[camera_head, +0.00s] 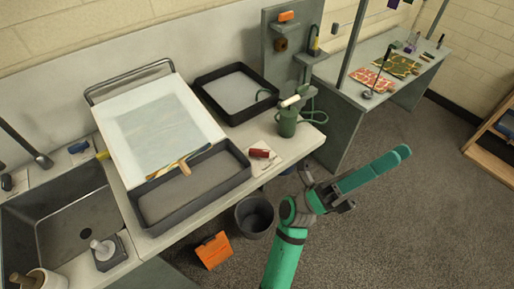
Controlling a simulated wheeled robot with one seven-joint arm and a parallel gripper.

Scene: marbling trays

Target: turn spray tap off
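An upright grey panel (270,52) stands at the back of the bench. It carries an orange lever-like piece (286,16) near its top and a small brown-orange fitting (281,45) below. I cannot tell which of them is the spray tap or how it is set. A slim dark sprayer with a yellow part (314,43) hangs at the panel's right edge. My green arm reaches up from the bottom, in front of the bench. Small dark finger-like parts, likely my gripper (307,175), show beside it, well away from the panel; their opening is unclear.
A green can (287,124) and green hose (319,117) stand at the bench's right end. A dark tray (203,86) lies left of the panel. A bucket (255,216) and orange sign (213,251) are on the floor. Open carpet (425,220) lies to the right.

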